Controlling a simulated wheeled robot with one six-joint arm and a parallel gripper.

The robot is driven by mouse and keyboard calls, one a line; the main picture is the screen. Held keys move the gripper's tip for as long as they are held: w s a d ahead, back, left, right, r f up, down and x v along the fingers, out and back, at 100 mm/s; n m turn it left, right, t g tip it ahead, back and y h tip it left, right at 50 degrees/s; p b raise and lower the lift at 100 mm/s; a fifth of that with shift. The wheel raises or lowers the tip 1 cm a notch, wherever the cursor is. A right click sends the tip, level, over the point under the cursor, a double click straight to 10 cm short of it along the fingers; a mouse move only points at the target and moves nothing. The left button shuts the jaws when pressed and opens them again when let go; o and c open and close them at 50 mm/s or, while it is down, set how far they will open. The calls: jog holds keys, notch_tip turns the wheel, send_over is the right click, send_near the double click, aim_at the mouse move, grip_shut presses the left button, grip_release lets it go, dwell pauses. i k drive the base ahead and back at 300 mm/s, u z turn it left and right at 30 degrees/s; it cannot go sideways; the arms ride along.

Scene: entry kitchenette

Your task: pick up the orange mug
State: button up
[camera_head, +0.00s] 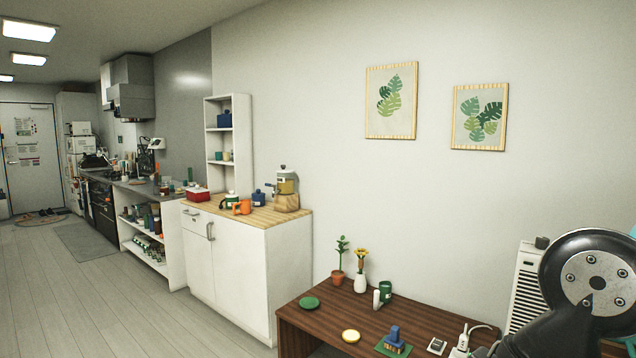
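The orange mug (244,207) stands on the wooden top of a white cabinet (231,262), near its front edge. It is small in the view and a green and white item (230,201) is close to its left. A dark blue pot or jar (258,198) is just to its right and behind. My arm shows as a dark rounded joint at the lower right; my gripper is not in view. The mug is well away from my arm, across the room to the left.
A grinder-like item (286,187) stands on the cabinet's right. The floor (130,300) at left is open.

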aim_at(245, 205)
jog(key=z, duration=0.25)
jog(key=i, duration=2.1)
jog(key=u, duration=0.55)
jog(key=i, duration=1.05)
jog(key=u, duration=0.3)
